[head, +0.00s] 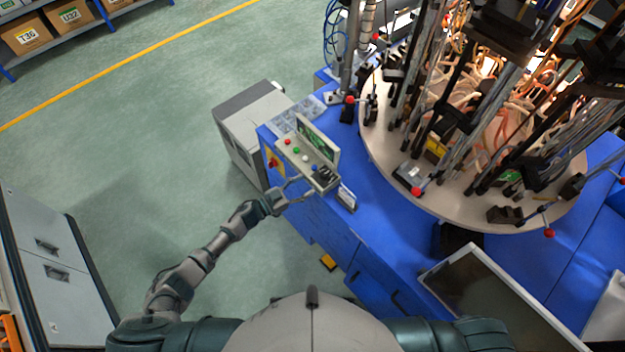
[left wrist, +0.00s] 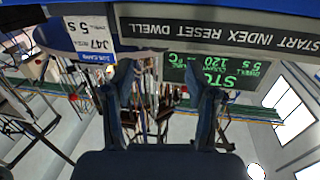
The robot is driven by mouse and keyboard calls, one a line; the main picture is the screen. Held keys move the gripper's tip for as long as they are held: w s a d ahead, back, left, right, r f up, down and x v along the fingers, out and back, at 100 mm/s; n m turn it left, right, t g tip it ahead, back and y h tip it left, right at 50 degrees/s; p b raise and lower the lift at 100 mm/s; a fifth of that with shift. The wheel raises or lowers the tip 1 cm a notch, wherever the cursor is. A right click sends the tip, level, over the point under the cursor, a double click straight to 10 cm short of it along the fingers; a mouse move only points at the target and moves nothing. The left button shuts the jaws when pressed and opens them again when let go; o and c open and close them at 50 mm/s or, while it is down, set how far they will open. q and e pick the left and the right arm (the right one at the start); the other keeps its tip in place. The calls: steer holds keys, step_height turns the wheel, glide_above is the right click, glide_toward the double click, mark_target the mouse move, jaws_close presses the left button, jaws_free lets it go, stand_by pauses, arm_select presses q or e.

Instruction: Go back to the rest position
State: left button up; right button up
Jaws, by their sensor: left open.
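My left gripper (head: 301,190) is open and empty at the front edge of the control box (head: 303,165), near the blue bench. I cannot tell whether it touches the box. The box carries several coloured buttons and an upright screen (head: 318,141). In the left wrist view the two dark fingers of my left gripper (left wrist: 163,78) stand apart with nothing held between them. The label strip (left wrist: 225,33) reads START INDEX RESET DWELL upside down, with the green-lettered screen (left wrist: 222,76) beyond. My right gripper is not in view; only my right shoulder shows.
A round table (head: 465,205) with many rods and tubes stands on the blue bench (head: 375,235). A monitor (head: 485,290) is at the lower right. Open green floor (head: 130,130) lies left of my arm.

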arm_select(q)
steer(key=shift+s+a, duration=0.35)
steer(key=shift+a, duration=0.15)
steer(key=shift+d, duration=0.1)
